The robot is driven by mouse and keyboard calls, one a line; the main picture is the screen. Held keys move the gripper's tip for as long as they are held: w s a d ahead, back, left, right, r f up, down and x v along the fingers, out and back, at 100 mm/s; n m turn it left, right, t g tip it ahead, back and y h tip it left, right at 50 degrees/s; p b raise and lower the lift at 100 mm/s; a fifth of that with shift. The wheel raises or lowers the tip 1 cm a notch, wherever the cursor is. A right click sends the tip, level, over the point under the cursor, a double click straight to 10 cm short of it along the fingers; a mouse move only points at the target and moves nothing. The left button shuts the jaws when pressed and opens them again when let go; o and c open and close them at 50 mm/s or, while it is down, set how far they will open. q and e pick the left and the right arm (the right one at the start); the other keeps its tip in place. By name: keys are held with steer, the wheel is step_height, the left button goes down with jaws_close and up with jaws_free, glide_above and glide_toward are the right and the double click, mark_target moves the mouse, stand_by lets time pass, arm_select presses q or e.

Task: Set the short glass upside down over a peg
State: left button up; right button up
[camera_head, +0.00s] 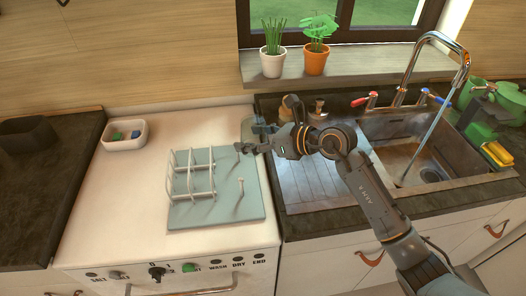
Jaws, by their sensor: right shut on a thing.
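My right gripper (256,138) reaches in from the right and is over the back right of the pale blue mat (225,212). It is shut on a faint, see-through thing, which looks like the short glass (249,125). The gripper partly hides the glass, so I cannot tell which way up it is. A thin upright peg (239,187) stands on the right part of the mat, clear of the gripper. Another short peg seems to stand near the mat's back edge, close to the fingers. My left gripper is not in view.
A white wire rack (192,178) stands on the mat's left side. The sink (410,150) with a tall tap (462,72) is to the right. Potted plants (273,62) stand on the sill.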

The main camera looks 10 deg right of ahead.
steer(key=shift+w+a+f+b, duration=0.1)
steer(key=shift+w+a+b, duration=0.65)
steer(key=shift+w, duration=0.75)
steer(key=shift+w+a+f+b, duration=0.1)
steer(key=shift+w+a+b, duration=0.65)
steer(key=shift+w, duration=0.75)
steer(key=shift+w+a+f+b, duration=0.1)
steer(key=shift+w+a+b, duration=0.65)
steer(key=shift+w, duration=0.75)
steer(key=shift+s, duration=0.1)
